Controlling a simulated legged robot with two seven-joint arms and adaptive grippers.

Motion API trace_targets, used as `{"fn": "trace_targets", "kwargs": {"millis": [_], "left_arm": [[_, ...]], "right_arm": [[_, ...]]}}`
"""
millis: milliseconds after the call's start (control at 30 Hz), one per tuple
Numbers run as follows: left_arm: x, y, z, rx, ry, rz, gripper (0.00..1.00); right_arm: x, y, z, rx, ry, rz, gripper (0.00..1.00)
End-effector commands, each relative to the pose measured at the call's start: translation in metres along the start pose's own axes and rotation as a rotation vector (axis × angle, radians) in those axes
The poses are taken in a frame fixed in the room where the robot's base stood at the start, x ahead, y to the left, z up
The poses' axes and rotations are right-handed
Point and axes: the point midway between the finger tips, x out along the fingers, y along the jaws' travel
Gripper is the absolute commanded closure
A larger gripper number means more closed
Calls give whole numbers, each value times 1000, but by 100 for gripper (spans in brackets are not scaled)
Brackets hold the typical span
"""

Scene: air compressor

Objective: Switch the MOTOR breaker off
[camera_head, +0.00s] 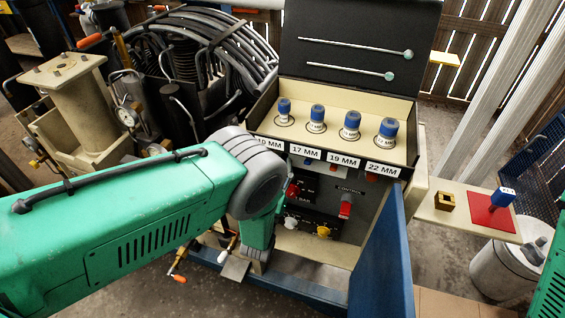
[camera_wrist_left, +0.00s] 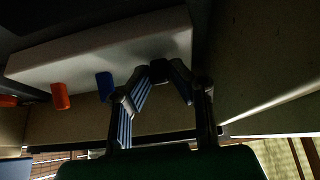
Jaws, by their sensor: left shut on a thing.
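My left gripper (camera_wrist_left: 160,76) is shut on a small dark piece at the underside of a pale box (camera_wrist_left: 50,68) in the left wrist view. A blue lever (camera_wrist_left: 104,86) and an orange lever (camera_wrist_left: 61,96) hang from the same box, left of the fingers. No label is legible there, so I cannot tell which piece is the MOTOR breaker. In the head view my left wrist reaches to the front of the open compressor cabinet (camera_head: 335,255), and the fingertips are hidden. My right gripper is not in view.
The cabinet holds a red control handle (camera_head: 346,205) and a yellow knob (camera_head: 323,232). A blue door (camera_head: 382,255) stands open at its right. Blue-topped sockets (camera_head: 351,122) stand on the tray above. A side shelf (camera_head: 440,217) bears a red mat (camera_head: 484,212).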

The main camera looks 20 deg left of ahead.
Motion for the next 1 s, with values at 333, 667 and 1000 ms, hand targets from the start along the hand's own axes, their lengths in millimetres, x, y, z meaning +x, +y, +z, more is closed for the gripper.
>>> {"fn": "trace_targets", "kwargs": {"millis": [333, 667, 1000], "left_arm": [[-4, 2, 2, -2, -9, 1, 64], [-2, 1, 1, -1, -6, 1, 64], [-1, -2, 1, 0, -58, -4, 64]], "right_arm": [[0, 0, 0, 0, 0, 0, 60], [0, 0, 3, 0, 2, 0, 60], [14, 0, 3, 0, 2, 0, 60]]}}
